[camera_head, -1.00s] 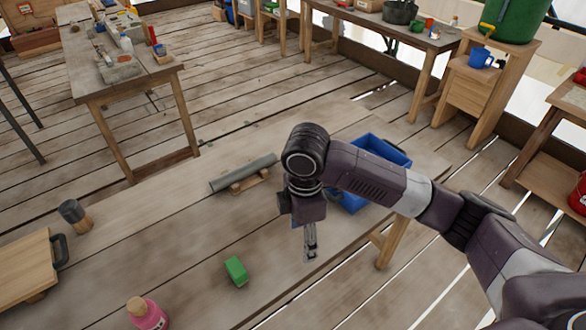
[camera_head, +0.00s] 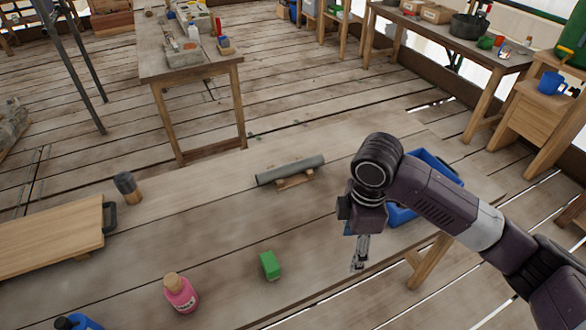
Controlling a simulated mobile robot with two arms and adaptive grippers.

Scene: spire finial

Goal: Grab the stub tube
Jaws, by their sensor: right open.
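The stub tube (camera_head: 290,169) is a grey-green cylinder lying on its side on a small wooden cradle (camera_head: 295,181), toward the back of the near table. My right gripper (camera_head: 359,254) hangs over the table's front right part, pointing down, to the right of the tube and nearer to me. It is open with nothing seen in it, and is apart from the tube. My left gripper is out of view.
A blue bin (camera_head: 400,216) stands behind my right arm, partly hidden. A green block (camera_head: 270,265), a pink bottle (camera_head: 180,293), a dark-topped cylinder (camera_head: 127,187) and a wooden board (camera_head: 50,238) with a dark handle are on the table (camera_head: 215,225). The table's middle is clear.

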